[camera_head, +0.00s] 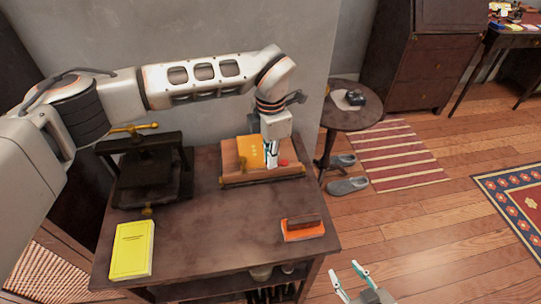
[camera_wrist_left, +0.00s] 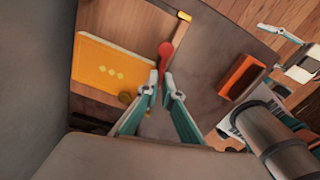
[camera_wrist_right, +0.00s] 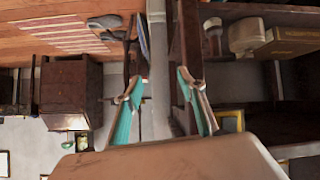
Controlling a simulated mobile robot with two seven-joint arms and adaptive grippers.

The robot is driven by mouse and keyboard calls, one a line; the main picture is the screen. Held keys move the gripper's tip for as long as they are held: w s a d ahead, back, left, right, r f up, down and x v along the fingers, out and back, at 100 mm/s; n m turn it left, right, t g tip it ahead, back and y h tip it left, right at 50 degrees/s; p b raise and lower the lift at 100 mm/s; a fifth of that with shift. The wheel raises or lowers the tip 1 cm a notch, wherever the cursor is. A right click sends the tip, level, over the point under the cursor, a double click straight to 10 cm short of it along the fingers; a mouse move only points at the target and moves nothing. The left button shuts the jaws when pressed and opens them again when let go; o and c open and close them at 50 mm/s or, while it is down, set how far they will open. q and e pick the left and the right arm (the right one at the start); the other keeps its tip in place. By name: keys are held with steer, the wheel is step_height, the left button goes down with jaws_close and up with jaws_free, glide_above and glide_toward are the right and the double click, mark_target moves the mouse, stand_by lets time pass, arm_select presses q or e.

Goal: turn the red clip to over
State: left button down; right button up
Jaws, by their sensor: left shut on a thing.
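The red clip (camera_wrist_left: 165,50) shows in the left wrist view as a rounded red head with a narrow stem running down between my left fingertips. In the head view the clip (camera_head: 283,163) is a small red spot just right of the gripper. My left gripper (camera_head: 271,160) is shut on the clip's stem; its fingertips also show in the left wrist view (camera_wrist_left: 160,88). The clip is at the wooden stand (camera_head: 285,171), beside a yellow-orange book (camera_head: 249,152) leaning there. My right gripper (camera_head: 349,272) is open and empty, low in front of the table's right side.
A dark press (camera_head: 150,170) stands at the table's left. A yellow book (camera_head: 132,250) lies at the front left. An orange block with a dark top (camera_head: 303,229) lies at the right. The table's middle is clear. A round side table (camera_head: 352,117) stands beyond.

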arm_select(q)
steer(key=shift+r+n+p, duration=0.25)
steer(key=shift+n+p, duration=0.25)
steer(key=shift+n, duration=1)
steer(key=n+p, duration=0.2)
steer(key=n, duration=0.1)
steer(key=shift+n, duration=0.3)
steer(key=n+p, duration=0.1)
steer(key=n, duration=0.5)
steer(key=shift+f+p, duration=0.1)
steer(key=shift+p, duration=0.2)
steer(key=shift+n, duration=1.4)
steer(key=c, duration=2.2)
jaws_free()
steer(key=shift+f, duration=0.1)
steer(key=shift+c, duration=0.2)
